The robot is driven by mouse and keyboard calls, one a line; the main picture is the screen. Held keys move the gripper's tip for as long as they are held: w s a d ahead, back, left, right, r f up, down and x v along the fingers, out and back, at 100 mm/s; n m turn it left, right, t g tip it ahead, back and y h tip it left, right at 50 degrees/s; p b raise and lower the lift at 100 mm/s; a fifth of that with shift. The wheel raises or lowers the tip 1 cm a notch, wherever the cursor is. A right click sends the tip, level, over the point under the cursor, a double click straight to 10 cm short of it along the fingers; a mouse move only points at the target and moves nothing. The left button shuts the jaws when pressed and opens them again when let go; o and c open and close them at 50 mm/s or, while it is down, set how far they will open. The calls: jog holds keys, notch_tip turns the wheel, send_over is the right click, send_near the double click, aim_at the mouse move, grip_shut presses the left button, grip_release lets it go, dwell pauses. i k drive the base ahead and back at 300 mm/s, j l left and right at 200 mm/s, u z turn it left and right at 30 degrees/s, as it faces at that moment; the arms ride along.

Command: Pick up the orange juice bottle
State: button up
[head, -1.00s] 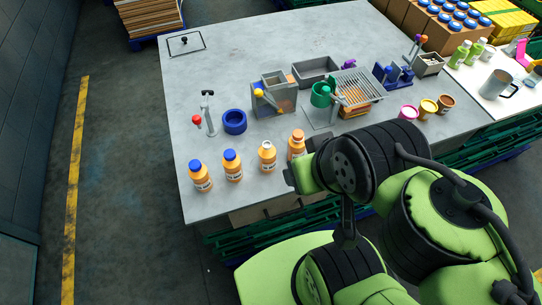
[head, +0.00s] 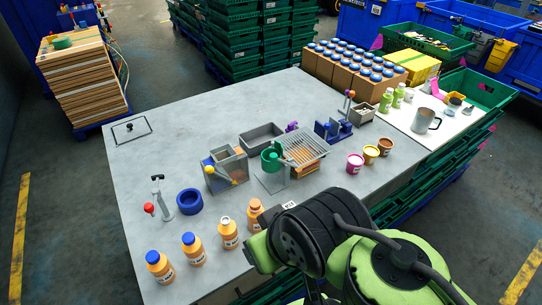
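Several orange juice bottles stand upright in a row along the near left edge of the grey table (head: 140,195). Two have blue caps: one at the left end (head: 160,266) and one beside it (head: 194,249). The third bottle (head: 229,233) has a pale, ring-like top. The fourth bottle (head: 255,215) has an orange-brown top and stands just left of my arm. My black and green arm links fill the lower right, close to the fourth bottle. My gripper's fingers do not show, and nothing held shows.
A blue ring (head: 189,201) and a red-knobbed lever tool (head: 160,199) stand behind the bottles. A grey box fixture (head: 225,170), a wire rack (head: 303,147) and small tubs (head: 355,163) lie further right. The table's back left is mostly clear.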

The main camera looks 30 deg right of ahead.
aim_at(227, 228)
jog(key=k+l+u, duration=0.1)
jog(key=u, duration=0.35)
jog(key=k+l+u, duration=0.1)
jog(key=u, duration=0.35)
jog(key=k+l+u, duration=0.1)
jog(key=u, duration=0.35)
jog(key=k+l+u, duration=0.1)
jog(key=u, duration=0.35)
jog(key=k+u, duration=0.2)
jog(key=u, duration=0.2)
